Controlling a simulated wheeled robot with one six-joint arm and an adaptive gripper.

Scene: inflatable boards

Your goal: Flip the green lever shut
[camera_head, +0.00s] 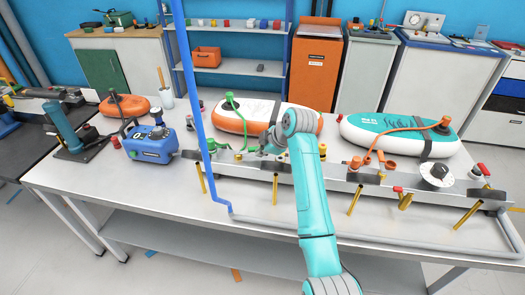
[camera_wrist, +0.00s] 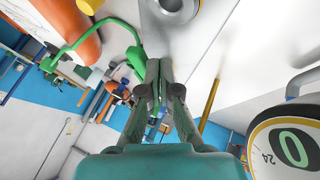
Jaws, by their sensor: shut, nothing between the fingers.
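My gripper (camera_head: 262,148) is at the pipe rail on the bench, left of the middle, below the orange and white board. In the wrist view my gripper (camera_wrist: 160,64) is shut, its two fingers together with nothing between them. A green part (camera_wrist: 137,58), which looks like the green lever, lies right beside the fingertips on their left; I cannot tell whether it touches them. In the head view the lever is small and partly hidden by my gripper. A green hose (camera_head: 232,101) runs from the orange and white board (camera_head: 228,118) down toward the rail.
A blue upright pipe (camera_head: 194,100) stands left of my gripper. A teal and white board (camera_head: 400,132) with an orange hose (camera_head: 400,130) lies to the right. A round dial (camera_head: 437,176) sits on the rail's right part. A blue pump box (camera_head: 150,145) stands on the left.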

